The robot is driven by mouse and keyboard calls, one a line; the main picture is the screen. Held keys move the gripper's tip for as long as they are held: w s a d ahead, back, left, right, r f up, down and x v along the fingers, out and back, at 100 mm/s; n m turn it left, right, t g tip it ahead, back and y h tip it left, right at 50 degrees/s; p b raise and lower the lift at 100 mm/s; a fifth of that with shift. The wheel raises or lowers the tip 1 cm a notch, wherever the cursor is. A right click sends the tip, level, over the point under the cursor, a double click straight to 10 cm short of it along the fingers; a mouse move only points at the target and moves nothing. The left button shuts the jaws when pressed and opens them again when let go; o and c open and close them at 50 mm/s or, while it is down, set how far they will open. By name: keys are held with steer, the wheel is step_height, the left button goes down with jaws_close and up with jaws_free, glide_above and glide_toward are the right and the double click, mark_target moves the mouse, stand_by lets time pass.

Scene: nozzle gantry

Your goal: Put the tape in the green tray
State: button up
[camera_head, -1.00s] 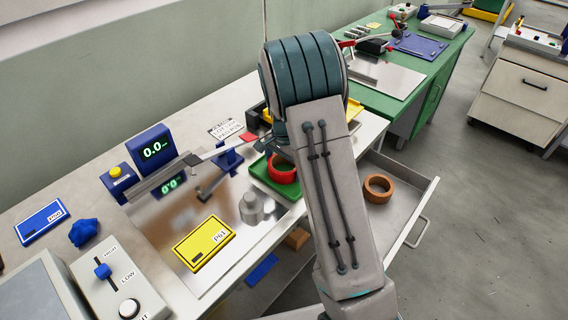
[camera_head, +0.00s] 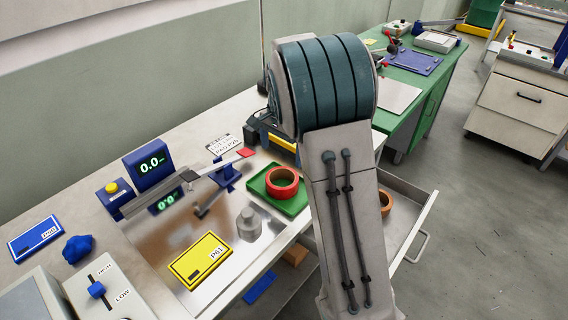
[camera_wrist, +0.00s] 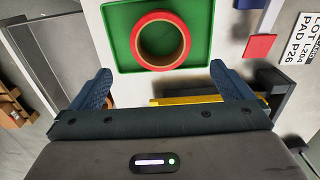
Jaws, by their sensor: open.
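A red roll of tape (camera_head: 297,188) with a tan inner ring lies flat inside the green tray (camera_head: 257,185) on the bench. In the wrist view, the tape (camera_wrist: 138,59) lies within the rim of the tray (camera_wrist: 106,38), at the top of the picture. My gripper (camera_wrist: 160,68) is open and empty, its blue fingers wide apart; the tape and tray show beyond the fingertips. In the head view my arm hides the gripper. A brown roll (camera_head: 386,203) lies in the open drawer, partly hidden by my arm.
The open drawer (camera_head: 420,212) juts out at the bench's right end. A grey weight (camera_head: 249,226) and a yellow card (camera_head: 200,262) are left of the tray. A scale (camera_head: 152,167) and a red-tipped lever (camera_head: 244,153) stand behind. A yellow bar (camera_wrist: 187,99) crosses near the gripper.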

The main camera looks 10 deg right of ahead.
steer(key=s+r+n+t, duration=0.1)
steer(key=s+r+n, duration=0.1)
steer(key=s, duration=0.7)
steer(key=s+r+n+t, duration=0.1)
steer(key=s+r+n, duration=0.1)
steer(key=s+n, duration=0.3)
steer(key=s+r+n+t, duration=0.1)
steer(key=s+n, duration=0.3)
steer(key=s, duration=1)
steer(key=shift+r, duration=0.65)
